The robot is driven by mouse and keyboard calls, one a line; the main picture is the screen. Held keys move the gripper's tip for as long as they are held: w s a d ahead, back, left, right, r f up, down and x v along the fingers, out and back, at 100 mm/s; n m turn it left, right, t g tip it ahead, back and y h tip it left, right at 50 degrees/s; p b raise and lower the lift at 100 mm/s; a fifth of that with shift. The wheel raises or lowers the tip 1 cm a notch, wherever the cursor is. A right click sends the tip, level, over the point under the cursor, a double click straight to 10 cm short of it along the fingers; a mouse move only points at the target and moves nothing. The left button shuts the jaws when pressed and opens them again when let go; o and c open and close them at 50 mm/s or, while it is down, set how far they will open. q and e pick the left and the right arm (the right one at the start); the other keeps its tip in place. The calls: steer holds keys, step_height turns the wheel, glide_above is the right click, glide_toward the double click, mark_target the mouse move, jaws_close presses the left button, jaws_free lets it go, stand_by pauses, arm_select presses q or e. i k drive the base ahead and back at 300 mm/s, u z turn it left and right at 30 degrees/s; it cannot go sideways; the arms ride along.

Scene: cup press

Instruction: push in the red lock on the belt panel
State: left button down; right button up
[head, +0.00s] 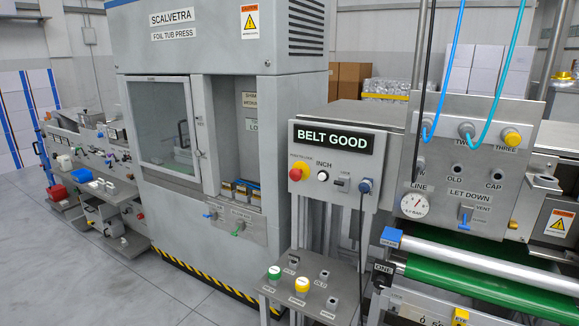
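The belt panel (333,202) is a grey box with a black sign (333,140) reading "BELT GOOD", right of the middle. A round red lock button (295,174) on a yellow surround sits at its left side. How far in the button sits I cannot tell. Beside it are a black-and-white knob labelled "INCH" (323,175), a small switch (342,183) and a blue plug-like part (364,186) with a cable hanging down. Neither of my grippers shows in the head view.
A low shelf (318,279) with green and yellow caps stands below the panel. The foil tub press (159,128) is to the left. A let-down panel with a gauge (414,205) and a green belt (480,278) are to the right. Grey floor (110,285) is open at front left.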

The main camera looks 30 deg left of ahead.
mark_target(295, 175)
steer(key=u, duration=0.4)
steer(key=i, duration=1)
steer(key=z, duration=0.25)
